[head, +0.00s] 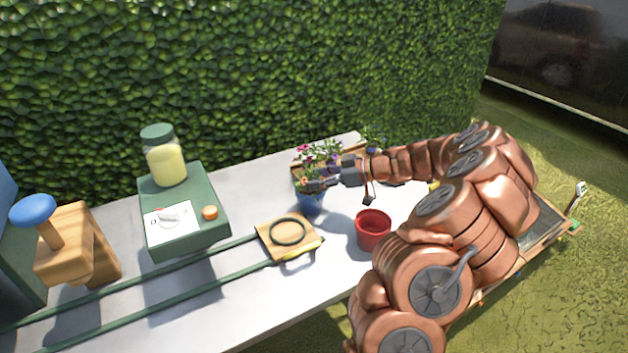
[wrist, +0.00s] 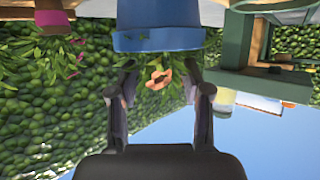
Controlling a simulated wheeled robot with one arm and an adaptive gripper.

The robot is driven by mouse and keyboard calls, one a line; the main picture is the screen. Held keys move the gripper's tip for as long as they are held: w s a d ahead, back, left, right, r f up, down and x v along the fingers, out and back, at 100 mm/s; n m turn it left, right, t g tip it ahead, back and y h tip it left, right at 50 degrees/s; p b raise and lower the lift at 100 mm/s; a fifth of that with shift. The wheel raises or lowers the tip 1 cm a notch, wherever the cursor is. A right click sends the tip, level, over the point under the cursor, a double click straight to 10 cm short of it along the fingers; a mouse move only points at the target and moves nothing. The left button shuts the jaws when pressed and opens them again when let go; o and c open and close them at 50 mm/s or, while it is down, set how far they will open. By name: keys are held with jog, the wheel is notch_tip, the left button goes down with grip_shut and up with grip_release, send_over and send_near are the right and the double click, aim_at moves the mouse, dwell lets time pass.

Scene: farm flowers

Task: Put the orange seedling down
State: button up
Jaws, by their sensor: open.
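The orange seedling has a small orange flower (wrist: 158,79) and green leaves in a blue pot (head: 311,202). In the wrist view, which is upside down, the blue pot (wrist: 160,38) fills the top middle. My gripper (head: 318,185) is at the foliage, just above the pot rim. In the wrist view my gripper (wrist: 159,85) is open, with one finger on each side of the leaves and flower. Whether the fingers touch the plant I cannot tell.
A red pot (head: 373,230) stands nearer on the table. A wooden carriage with a green ring (head: 288,232) sits on green rails to the left. A planter with magenta flowers (head: 304,150) is behind the blue pot. A green box (head: 185,210) carries a jar (head: 164,160).

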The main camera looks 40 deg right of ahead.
jog(key=b+v, duration=0.2)
jog(key=v, duration=0.9)
jog(key=s+a+r+g, duration=0.2)
jog(key=a+g, duration=0.2)
jog(key=a, duration=1)
jog(key=s+a+r+g, duration=0.1)
jog(key=s+a+g, duration=0.25)
jog(key=a, duration=1.05)
jog(key=s+a+f+m+g+h, duration=0.2)
jog(key=s+a+f+h, duration=0.15)
jog(key=s, duration=0.45)
jog(key=s+a+f+m+g+h, duration=0.2)
jog(key=s+a+h, duration=0.15)
jog(key=s, duration=0.45)
jog(key=s+d+f+m+h, duration=0.1)
jog(key=s+d+f+m, duration=0.1)
jog(key=s, duration=0.5)
jog(key=shift+s+d+m+g+h, duration=0.2)
jog(key=shift+d+m+g+h, duration=0.3)
jog(key=shift+m, duration=0.5)
jog(key=shift+d+f, duration=0.1)
notch_tip(320, 180, up, 9)
jog(key=p, duration=0.9)
